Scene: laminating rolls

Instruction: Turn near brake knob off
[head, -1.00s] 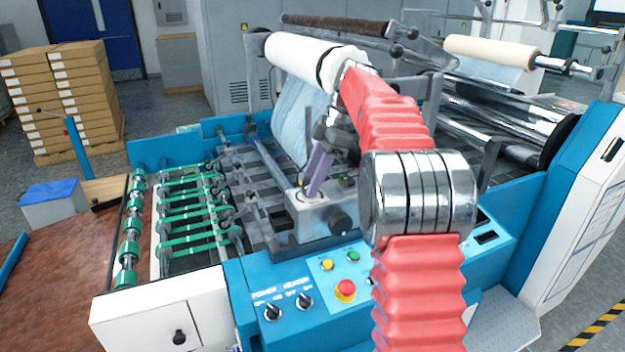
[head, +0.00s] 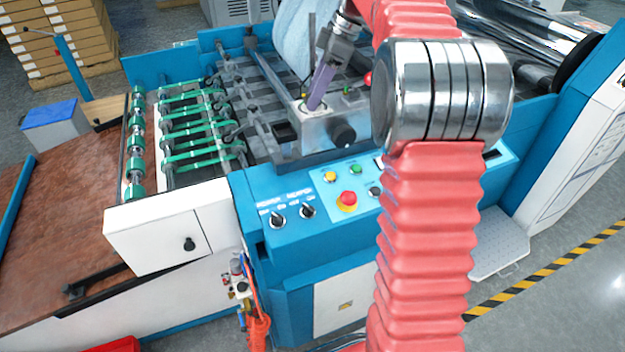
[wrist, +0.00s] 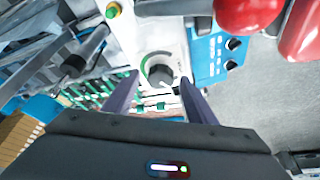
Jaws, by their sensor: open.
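A grey round knob (wrist: 158,70) with a green arc beside it sits on a pale panel in the wrist view. I take it to be the near brake knob. In the head view it is largely hidden by my gripper, on top of the grey control box (head: 315,133). My gripper (wrist: 160,82) is open, with one purple finger on each side of the knob's near edge; I cannot tell whether they touch it. In the head view my gripper (head: 314,102) points down onto the box top.
A dark knob (head: 343,134) projects from the box's front. The blue panel (head: 262,184) below carries a red emergency button (head: 347,199) and two black switches, including the left one (head: 277,220). A green button (wrist: 113,10) is near the grey knob. Green-belted rollers (head: 195,125) lie left.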

